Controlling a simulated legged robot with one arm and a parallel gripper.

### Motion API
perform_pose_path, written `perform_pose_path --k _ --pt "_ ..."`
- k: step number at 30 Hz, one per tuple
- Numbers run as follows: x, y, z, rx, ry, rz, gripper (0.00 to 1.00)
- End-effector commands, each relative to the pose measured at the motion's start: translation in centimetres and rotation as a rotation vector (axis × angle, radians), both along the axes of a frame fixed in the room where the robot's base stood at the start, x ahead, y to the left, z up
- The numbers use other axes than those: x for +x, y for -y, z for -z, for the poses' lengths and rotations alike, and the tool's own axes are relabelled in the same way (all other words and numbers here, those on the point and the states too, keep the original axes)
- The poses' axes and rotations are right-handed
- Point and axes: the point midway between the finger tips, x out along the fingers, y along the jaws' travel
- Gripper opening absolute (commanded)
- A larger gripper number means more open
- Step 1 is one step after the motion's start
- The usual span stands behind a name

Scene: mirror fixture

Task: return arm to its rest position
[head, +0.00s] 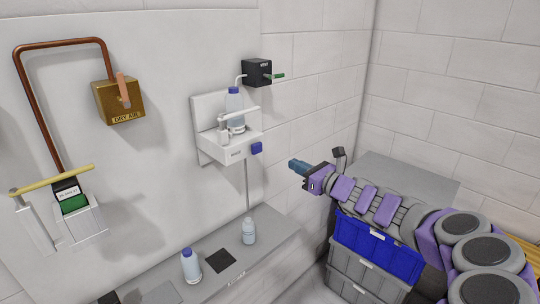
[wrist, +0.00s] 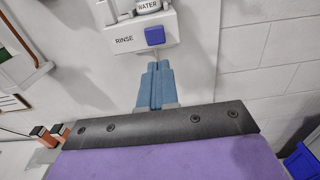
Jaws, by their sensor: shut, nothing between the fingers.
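My gripper (head: 297,165) is at the end of my purple and grey arm, which reaches in from the right in the head view. In the wrist view my gripper (wrist: 155,66) has its blue fingers together, with nothing between them. The fingers point toward the white rinse station (head: 229,148), which has a blue square button (head: 257,148). In the wrist view the blue button (wrist: 155,35) is just beyond the fingertips; whether they touch it is hard to tell there, but the head view shows a gap. A bottle with a blue cap (head: 235,108) stands in the station.
A grey shelf (head: 285,233) below holds two bottles, one blue-capped (head: 191,265) and one white-capped (head: 249,231). Blue and grey crates (head: 375,245) stand under my arm. A black box (head: 257,71) with a green lever and a brass dry-air box (head: 119,100) are on the wall.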

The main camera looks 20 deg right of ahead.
Motion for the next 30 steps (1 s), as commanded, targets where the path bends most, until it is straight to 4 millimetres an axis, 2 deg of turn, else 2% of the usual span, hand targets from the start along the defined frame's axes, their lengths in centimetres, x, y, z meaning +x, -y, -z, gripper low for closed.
perform_pose_path --k 5,7,8,11,14,15,18,22,24,26,30 --pt "0.0 -0.6 0.0 -0.011 0.002 -0.01 0.0" --pt "-0.1 -2.1 -0.1 -0.046 0.012 -0.043 0.0" --pt "-0.2 -3.2 -0.1 -0.072 0.019 -0.066 0.0" --pt "-1.0 -8.3 -0.2 -0.2 0.059 -0.182 0.0" --pt "-2.9 -14.7 0.4 -0.381 0.113 -0.337 0.0" --pt "-4.0 -17.2 0.9 -0.457 0.137 -0.405 0.0" --pt "-7.3 -23.1 2.9 -0.648 0.198 -0.581 0.0" --pt "-12.7 -29.0 6.8 -0.898 0.279 -0.815 0.0" --pt "-15.9 -31.2 9.6 -1.031 0.317 -0.947 0.0" --pt "-18.9 -32.7 12.2 -1.144 0.352 -1.065 0.0" --pt "-25.9 -33.5 18.9 -1.396 0.409 -1.351 0.0"
